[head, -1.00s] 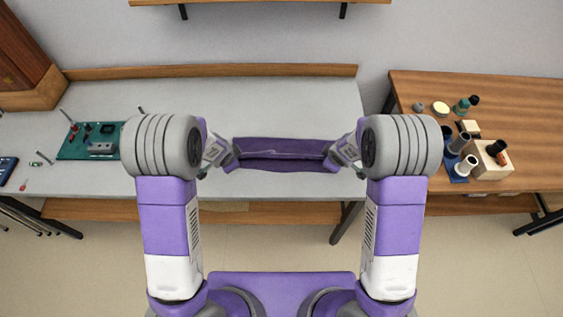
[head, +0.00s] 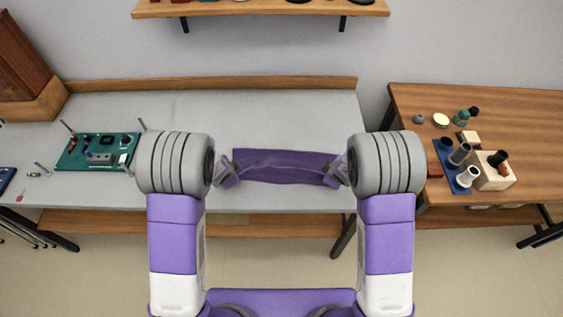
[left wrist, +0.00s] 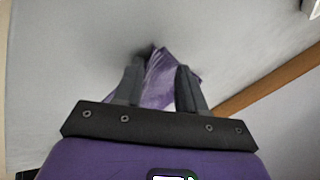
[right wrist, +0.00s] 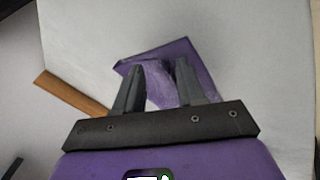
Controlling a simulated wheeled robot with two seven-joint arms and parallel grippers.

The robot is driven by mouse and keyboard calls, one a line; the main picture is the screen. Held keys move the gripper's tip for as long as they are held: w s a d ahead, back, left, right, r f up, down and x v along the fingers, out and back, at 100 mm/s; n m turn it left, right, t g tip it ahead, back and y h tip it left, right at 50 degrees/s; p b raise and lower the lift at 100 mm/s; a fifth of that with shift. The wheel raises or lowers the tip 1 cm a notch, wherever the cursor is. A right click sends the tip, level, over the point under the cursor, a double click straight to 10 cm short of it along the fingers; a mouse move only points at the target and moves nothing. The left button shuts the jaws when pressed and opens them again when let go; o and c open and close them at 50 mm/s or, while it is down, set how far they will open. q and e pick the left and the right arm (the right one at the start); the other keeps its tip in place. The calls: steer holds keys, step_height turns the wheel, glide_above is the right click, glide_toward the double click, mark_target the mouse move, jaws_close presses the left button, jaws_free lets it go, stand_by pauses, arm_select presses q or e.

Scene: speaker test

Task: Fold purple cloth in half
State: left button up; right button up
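The purple cloth (head: 280,167) lies as a wide, narrow band near the front of the grey table, with a thin sagging crease or edge line running across it. My left gripper (head: 228,172) is at its left end and my right gripper (head: 338,172) at its right end. In the left wrist view the fingers (left wrist: 160,80) stand apart with cloth (left wrist: 158,88) showing between them. In the right wrist view the fingers (right wrist: 158,82) also stand apart, with cloth (right wrist: 160,82) between and beyond them. Whether the cloth touches the fingers is unclear.
A green circuit board (head: 97,152) lies on the left of the grey table (head: 300,110). A wooden table (head: 440,98) on the right holds a blue rack (head: 446,158) and a cream block (head: 494,176). The grey table behind the cloth is clear.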

arm_select(q)
steer(key=shift+d+v, duration=0.2)
steer(key=shift+v, duration=1.2)
arm_select(e)
steer(key=shift+v, duration=1.3)
arm_select(q)
steer(key=s+v, duration=0.1)
steer(key=v, duration=0.6)
steer(key=shift+s, duration=0.2)
arm_select(e)
steer(key=s+v, duration=0.1)
steer(key=v, duration=0.7)
steer(key=shift+f, duration=0.35)
arm_select(q)
steer(key=shift+a, duration=0.1)
steer(key=shift+c, duration=0.5)
arm_select(e)
steer(key=shift+c, duration=0.5)
